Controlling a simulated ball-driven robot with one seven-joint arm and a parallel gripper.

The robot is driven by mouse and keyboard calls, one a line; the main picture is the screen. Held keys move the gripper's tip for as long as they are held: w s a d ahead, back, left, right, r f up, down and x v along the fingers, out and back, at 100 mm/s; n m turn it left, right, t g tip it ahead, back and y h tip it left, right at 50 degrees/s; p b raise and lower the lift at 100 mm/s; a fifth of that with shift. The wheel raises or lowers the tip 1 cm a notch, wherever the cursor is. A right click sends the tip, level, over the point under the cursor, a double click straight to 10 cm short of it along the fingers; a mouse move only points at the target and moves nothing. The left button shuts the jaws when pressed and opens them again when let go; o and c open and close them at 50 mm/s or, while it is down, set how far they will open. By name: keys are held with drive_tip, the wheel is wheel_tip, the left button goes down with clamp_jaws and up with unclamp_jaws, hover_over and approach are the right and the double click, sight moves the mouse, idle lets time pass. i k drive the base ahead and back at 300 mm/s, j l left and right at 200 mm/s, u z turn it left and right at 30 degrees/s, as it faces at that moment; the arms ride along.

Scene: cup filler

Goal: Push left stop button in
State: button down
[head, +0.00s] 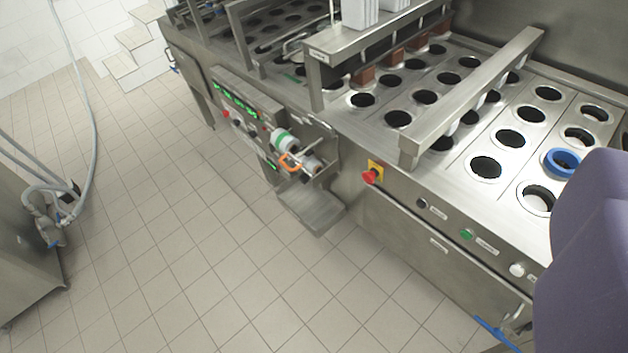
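A red mushroom-shaped stop button (370,176) on a yellow plate sits on the front panel of the cup filler (450,262), near the middle of the head view. It stands out from the panel; I cannot tell whether it is pushed in. A smaller red button (226,114) shows on the control box further left. My gripper's fingers do not show. A purple-grey rounded shape at the right edge hides part of the machine, and I cannot tell whether it is part of my arm.
Right of the stop button are a black knob (422,203), a green button (466,234) and a white button (517,269). A bracket with an orange clamp (290,161) and a metal tray (312,207) jut out left of it. The tiled floor (200,260) in front is clear.

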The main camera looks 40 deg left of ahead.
sight(368, 178)
drive_tip(key=k+u, duration=0.2)
drive_tip(key=k, duration=0.35)
drive_tip(key=k+j+u, duration=0.15)
drive_tip(key=k, duration=0.4)
drive_tip(key=i+u, duration=0.15)
drive_tip(key=i, duration=0.3)
drive_tip(key=i+l+u, duration=0.15)
drive_tip(key=i, duration=0.35)
drive_tip(key=i+l+u, duration=0.15)
drive_tip(key=i, duration=0.3)
drive_tip(key=i+l+u, duration=0.15)
drive_tip(key=i+l, duration=0.15)
drive_tip(key=i, duration=0.15)
drive_tip(key=i+l+u, duration=0.15)
drive_tip(key=i, duration=0.3)
drive_tip(key=l, duration=0.1)
